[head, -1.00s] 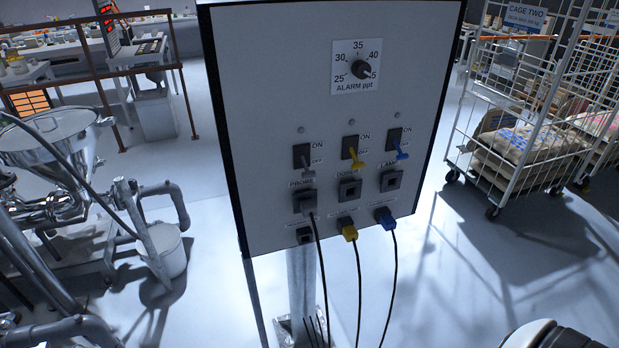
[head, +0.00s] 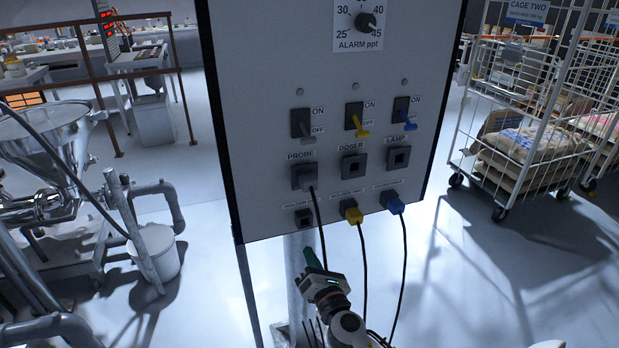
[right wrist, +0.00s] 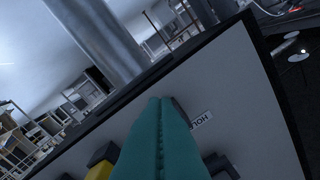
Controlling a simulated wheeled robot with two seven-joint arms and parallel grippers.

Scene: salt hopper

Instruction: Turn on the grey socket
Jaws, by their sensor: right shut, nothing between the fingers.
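The white panel (head: 240,150) has three upper sockets with a switch above each. The grey switch (head: 302,124) above the PROBE socket (head: 303,175) has its lever pointing down, by OFF. A grey plug with a black cable sits in that socket. The yellow switch (head: 356,122) and blue switch (head: 405,116) also have levers down. My right gripper (head: 311,258) is below the panel's lower edge, under the PROBE column, apart from the switch. Its green fingers are shut and empty; they also show in the right wrist view (right wrist: 160,110). My left gripper is not in view.
A yellow plug (head: 351,212) and blue plug (head: 393,203) sit in the lower holders; the left holder (head: 303,218) is empty. Their cables hang beside my right arm. A grey post (head: 296,285) supports the panel. A steel hopper (head: 40,150) stands left, a wire cage (head: 545,110) right.

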